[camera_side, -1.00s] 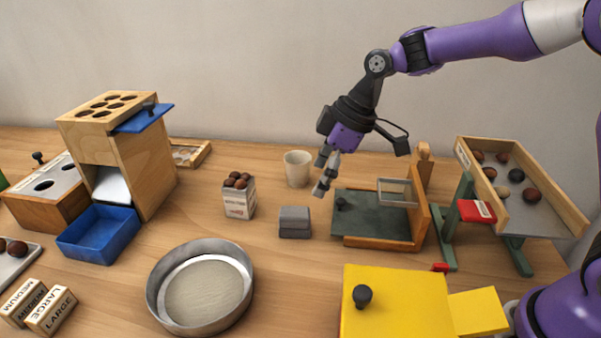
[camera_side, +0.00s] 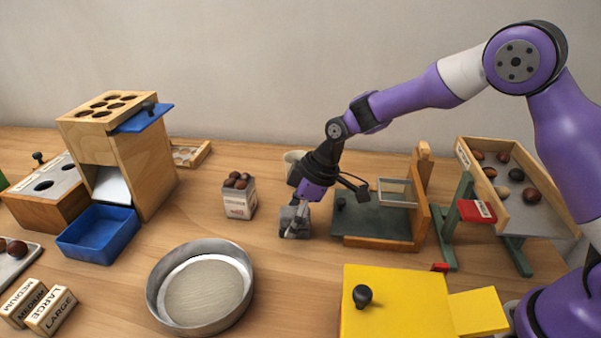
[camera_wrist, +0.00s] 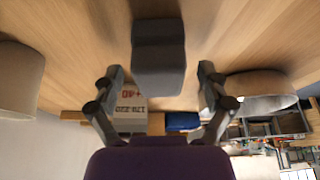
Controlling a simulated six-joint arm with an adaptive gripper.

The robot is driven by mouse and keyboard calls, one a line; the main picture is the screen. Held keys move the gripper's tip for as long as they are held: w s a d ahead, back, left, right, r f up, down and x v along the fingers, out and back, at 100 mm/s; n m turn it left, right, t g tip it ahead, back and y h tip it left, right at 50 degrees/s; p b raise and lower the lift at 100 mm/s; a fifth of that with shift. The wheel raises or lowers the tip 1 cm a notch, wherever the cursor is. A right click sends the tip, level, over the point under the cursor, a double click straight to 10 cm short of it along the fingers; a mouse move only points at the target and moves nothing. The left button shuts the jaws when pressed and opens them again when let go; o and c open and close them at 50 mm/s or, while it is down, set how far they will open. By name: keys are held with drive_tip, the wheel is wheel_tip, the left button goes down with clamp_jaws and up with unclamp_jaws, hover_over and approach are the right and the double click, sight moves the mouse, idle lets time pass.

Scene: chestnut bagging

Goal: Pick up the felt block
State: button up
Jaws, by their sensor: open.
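The felt block (camera_side: 285,221) is a small grey block standing on the wooden table. In the side view my gripper (camera_side: 295,229) is down at it, and the fingers cover part of the block. In the wrist view the felt block (camera_wrist: 158,62) lies between and ahead of my two open fingertips, with a gap on each side. My gripper (camera_wrist: 158,72) is open and holds nothing. I cannot tell how far the fingertips are from the block in depth.
A carton of chestnuts (camera_side: 239,197) stands left of the block. A cup (camera_side: 293,160) is partly hidden behind my gripper. A green board with a wooden frame (camera_side: 372,226) is close on the right. A round sieve (camera_side: 201,287) sits in front. Bare table lies directly before the block.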

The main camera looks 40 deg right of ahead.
drive_tip(key=c, duration=1.3)
drive_tip(key=shift+r, duration=0.1)
